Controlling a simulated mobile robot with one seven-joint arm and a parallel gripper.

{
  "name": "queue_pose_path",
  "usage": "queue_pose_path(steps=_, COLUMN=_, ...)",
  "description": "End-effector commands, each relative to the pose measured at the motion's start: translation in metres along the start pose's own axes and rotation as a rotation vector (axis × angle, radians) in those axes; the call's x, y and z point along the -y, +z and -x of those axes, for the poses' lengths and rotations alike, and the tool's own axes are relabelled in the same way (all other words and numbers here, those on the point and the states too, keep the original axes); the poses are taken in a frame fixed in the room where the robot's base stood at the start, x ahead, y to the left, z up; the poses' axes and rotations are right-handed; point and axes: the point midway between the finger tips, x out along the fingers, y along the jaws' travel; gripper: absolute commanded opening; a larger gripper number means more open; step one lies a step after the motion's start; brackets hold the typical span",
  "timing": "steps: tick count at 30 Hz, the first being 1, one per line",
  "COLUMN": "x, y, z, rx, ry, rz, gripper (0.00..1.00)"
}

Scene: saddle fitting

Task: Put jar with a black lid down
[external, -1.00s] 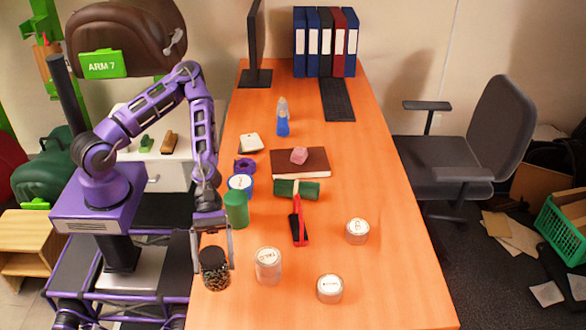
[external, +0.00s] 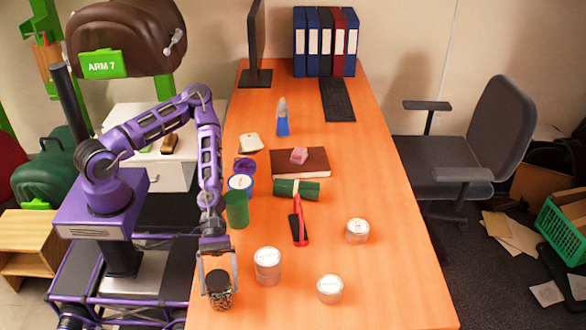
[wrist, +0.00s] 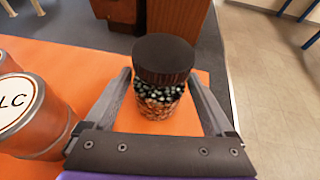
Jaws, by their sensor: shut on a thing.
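The jar with a black lid (external: 221,299) is clear, with dark and brownish contents. It is upright at the near left of the orange table (external: 385,285). My gripper (external: 219,280) is shut on this jar, with one finger on each side. In the wrist view the jar (wrist: 160,98) stands between the fingers of my gripper (wrist: 159,76), its black lid toward the camera. The orange table top (wrist: 110,152) shows around its base. I cannot tell whether the jar's bottom touches the table or is slightly above it.
A white-lidded canister (external: 268,268) stands close right of the jar. Two more, a near one (external: 330,290) and one farther back (external: 357,231), stand to the right. A green cylinder (external: 237,210) is behind my gripper. The table's left edge is close by.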

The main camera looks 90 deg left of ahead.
Motion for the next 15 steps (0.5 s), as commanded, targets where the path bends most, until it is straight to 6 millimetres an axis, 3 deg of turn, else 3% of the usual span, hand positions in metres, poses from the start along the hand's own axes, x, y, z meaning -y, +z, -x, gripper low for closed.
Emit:
queue_pose_path(steps=2, x=-0.0001, y=-0.0019, z=-0.0012, rx=0.001, ry=0.0, rz=0.0, gripper=0.0)
queue_pose_path(steps=3, x=-0.0001, y=-0.0021, z=-0.0008, rx=0.0, ry=0.0, rz=0.001, gripper=0.95)
queue_pose_path(steps=4, x=0.0, y=-0.0021, z=-0.0008, rx=0.0, ry=0.0, rz=0.001, gripper=1.0)
queue_pose_path(steps=15, x=-0.0003, y=0.0017, z=0.0066, rx=0.0, ry=0.001, rz=0.002, gripper=1.0)
